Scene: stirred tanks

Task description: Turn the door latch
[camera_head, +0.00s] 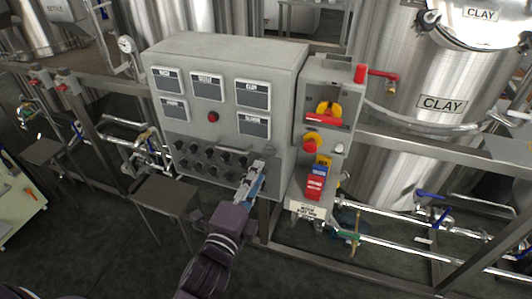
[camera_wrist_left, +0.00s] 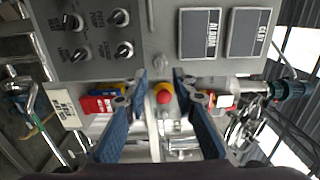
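The grey control cabinet (camera_head: 276,98) stands in front of me with displays, knobs and a red lamp on its door. In the left wrist view, a small silver round piece (camera_wrist_left: 160,63) sits on the door's edge between the displays and the knobs. It may be the latch; I cannot pick it out in the head view. My left gripper (camera_head: 258,174) is before the cabinet's lower right part. In the left wrist view its two blue fingers (camera_wrist_left: 159,80) are spread apart with nothing held, and the silver piece shows just beyond the tips. My right gripper is not in view.
Steel tanks (camera_head: 405,80) stand behind. Pipes (camera_head: 400,254) run low at right.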

